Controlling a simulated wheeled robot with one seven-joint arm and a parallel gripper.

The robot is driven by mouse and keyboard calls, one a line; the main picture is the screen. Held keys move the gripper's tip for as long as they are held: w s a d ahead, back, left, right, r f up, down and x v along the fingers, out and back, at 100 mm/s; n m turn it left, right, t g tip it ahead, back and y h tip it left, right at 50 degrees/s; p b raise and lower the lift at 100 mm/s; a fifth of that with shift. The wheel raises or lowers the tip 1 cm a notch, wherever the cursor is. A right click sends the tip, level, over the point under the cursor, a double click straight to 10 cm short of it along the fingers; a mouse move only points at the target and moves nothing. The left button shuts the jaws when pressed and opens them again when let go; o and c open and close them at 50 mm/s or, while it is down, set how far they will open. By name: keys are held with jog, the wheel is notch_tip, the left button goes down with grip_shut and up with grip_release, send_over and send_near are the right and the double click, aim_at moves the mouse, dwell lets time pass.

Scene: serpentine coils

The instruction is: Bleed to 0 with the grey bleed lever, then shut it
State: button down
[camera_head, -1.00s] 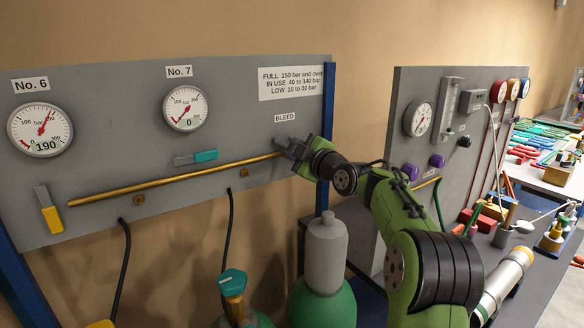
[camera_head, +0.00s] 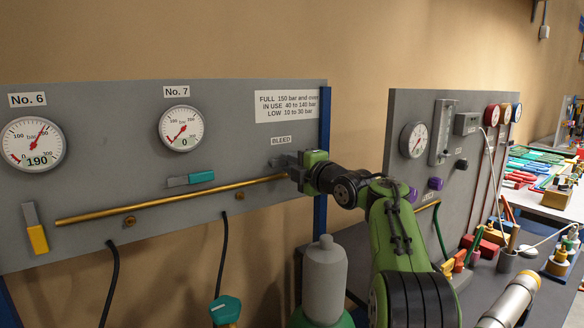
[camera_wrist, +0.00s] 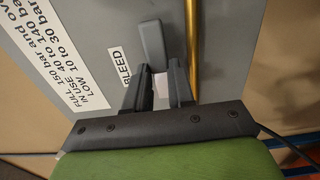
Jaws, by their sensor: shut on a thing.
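The grey bleed lever (camera_wrist: 152,42) is on the grey panel (camera_head: 100,105) beside the BLEED label (camera_head: 281,141) and the brass pipe's right end. My gripper (camera_wrist: 158,90) is shut on the lever, whose near part lies between the fingers. In the head view my gripper (camera_head: 290,164) covers most of the lever, so its exact angle is hard to tell there. The No. 6 gauge (camera_head: 33,144) reads 190. The No. 7 gauge (camera_head: 181,128) reads 0.
A yellow-ended lever (camera_head: 37,236) hangs under No. 6. A teal-ended lever (camera_head: 200,177) lies level under No. 7. A grey-topped cylinder (camera_head: 324,275) stands below my arm. A second panel (camera_head: 400,120) stands to the right.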

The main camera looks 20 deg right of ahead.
dwell(0.4)
jog(key=c, duration=1)
grip_release()
jog(key=shift+o, duration=0.2)
jog(key=s+d+b, duration=0.3)
jog(key=s, duration=1.2)
jog(key=shift+s, duration=0.25)
